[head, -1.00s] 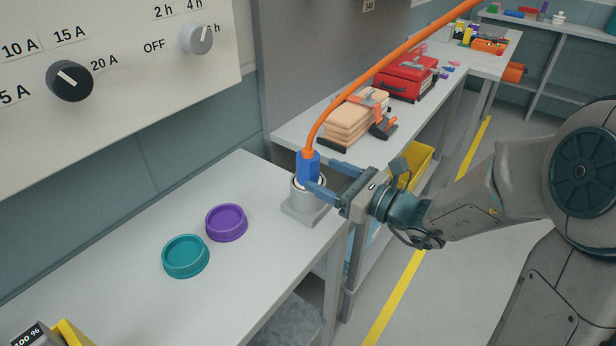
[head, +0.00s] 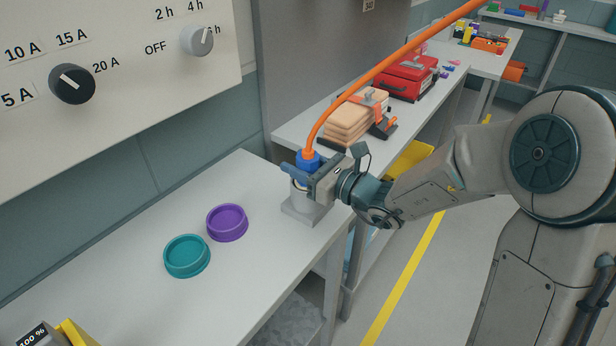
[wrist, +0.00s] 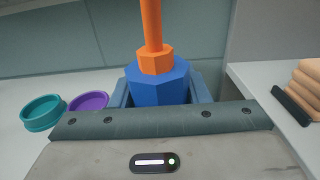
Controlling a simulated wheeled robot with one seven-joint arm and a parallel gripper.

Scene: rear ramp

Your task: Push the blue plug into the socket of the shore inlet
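The blue plug (head: 307,162) stands upright in the grey, pale-rimmed shore inlet (head: 304,207) at the bench's right end. An orange cable (head: 360,85) leaves its top. In the wrist view the plug (wrist: 157,88) is centred, with the cable collar above it. My gripper (head: 297,170) reaches in from the right, its fingers on either side of the plug. The near finger hides the plug's lower part and some of the rim. Whether the fingers press on the plug or stand slightly apart, I cannot tell. How deep the plug sits is hidden.
A purple ring-like cap (head: 227,222) and a teal one (head: 187,256) lie on the bench left of the inlet. Folded tan cloths (head: 352,118) and a red case (head: 405,78) stand on the bench behind. A panel with knobs (head: 72,84) is at upper left.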

